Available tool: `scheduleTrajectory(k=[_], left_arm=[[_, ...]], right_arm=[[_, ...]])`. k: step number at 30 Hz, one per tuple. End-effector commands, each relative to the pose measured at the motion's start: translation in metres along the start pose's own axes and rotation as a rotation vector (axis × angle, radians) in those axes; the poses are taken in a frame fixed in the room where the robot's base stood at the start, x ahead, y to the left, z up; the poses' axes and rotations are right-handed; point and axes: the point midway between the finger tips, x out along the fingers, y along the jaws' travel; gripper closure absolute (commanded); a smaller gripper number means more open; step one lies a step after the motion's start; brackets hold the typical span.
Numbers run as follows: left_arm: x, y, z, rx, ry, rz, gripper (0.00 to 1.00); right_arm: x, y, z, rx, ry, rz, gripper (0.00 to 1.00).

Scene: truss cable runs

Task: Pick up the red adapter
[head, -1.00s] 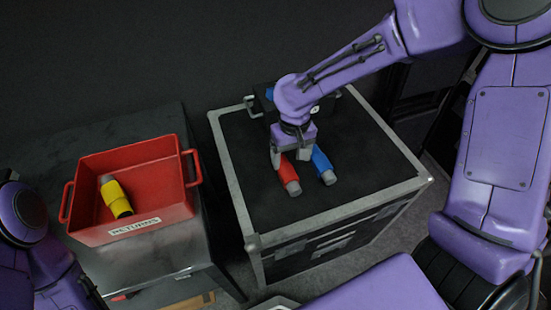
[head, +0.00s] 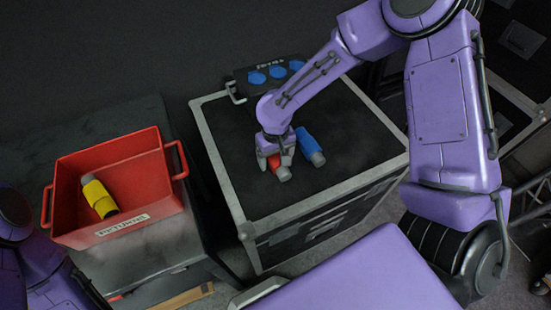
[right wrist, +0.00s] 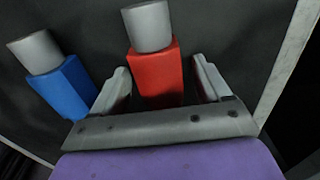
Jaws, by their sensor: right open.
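The red adapter (head: 278,168), with a grey end, lies on the black top of the flight case (head: 245,185). In the right wrist view the red adapter (right wrist: 156,72) sits between the two fingers. My right gripper (head: 275,161) is open and around it, with a finger on each side and a gap showing at the right finger. The right gripper (right wrist: 158,84) also shows in its own wrist view. The adapter's rear part is hidden by the gripper. My left arm shows at the left edge of the head view, but its gripper does not.
A blue adapter (head: 308,145) lies close to the right of the red one. A black box with blue sockets (head: 277,72) stands at the case's back edge. A red RETURNS bin (head: 125,157) holding a yellow adapter (head: 98,196) stands on the left case.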

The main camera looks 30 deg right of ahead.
Motion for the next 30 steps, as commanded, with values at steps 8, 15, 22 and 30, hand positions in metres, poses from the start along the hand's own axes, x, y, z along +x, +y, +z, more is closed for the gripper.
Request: scheduleTrajectory(k=[8, 15, 22, 30], left_arm=[[0.0, 0.0, 0.0, 0.0, 0.0, 0.0, 0.23], [0.0, 0.0, 0.0, 0.0, 0.0, 0.0, 0.23], [-0.004, 0.0, -0.002, 0.0, 0.0, 0.0, 0.23], [-0.008, -0.001, -0.003, 0.0, 0.0, 0.0, 0.23]], right_arm=[[0.0, 0.001, 0.0, 0.0, -0.001, 0.001, 0.87], [-0.002, 0.001, 0.0, 0.0, 0.0, 0.001, 0.87], [-0.031, 0.0, -0.001, 0.001, 0.002, 0.0, 0.87], [-0.098, -0.029, 0.049, -0.003, 0.002, 0.004, 0.87]])
